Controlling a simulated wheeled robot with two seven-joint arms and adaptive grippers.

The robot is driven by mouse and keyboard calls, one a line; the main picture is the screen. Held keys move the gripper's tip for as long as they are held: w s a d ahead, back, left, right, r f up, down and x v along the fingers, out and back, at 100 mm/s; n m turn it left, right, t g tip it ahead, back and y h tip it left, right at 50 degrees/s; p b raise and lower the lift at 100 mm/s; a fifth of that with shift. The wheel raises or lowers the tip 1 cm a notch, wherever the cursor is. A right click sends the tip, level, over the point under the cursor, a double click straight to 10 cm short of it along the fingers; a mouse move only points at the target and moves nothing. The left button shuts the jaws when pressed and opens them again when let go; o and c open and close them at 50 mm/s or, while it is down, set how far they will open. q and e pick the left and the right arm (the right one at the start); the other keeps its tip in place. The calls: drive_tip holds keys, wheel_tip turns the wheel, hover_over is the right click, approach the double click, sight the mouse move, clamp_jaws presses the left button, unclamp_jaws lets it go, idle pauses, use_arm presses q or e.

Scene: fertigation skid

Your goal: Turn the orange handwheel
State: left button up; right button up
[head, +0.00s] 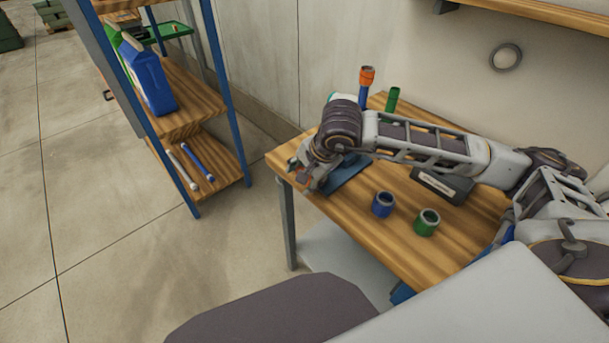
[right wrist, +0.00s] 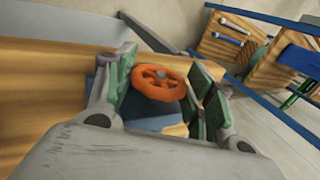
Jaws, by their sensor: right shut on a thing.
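The orange handwheel (right wrist: 160,84) is a spoked wheel on a blue base (right wrist: 152,113) in the right wrist view. My right gripper (right wrist: 166,72) has its green-padded fingers on either side of the wheel and is shut on it. In the head view my right gripper (head: 304,178) is low over the left corner of the wooden table (head: 400,245), beside the blue plate (head: 348,178). There the wheel is mostly hidden behind the gripper. My left gripper is not in view.
A blue cup-like ring (head: 383,205) and a green one (head: 426,222) stand on the table before my right arm. Behind it stand an orange-topped blue piece (head: 366,88) and a green tube (head: 392,99). A shelf rack (head: 220,95) stands left, with floor between.

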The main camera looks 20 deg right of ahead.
drive_tip(key=o, duration=1)
drive_tip(key=shift+w+f, duration=0.1)
drive_tip(key=shift+f, duration=0.05)
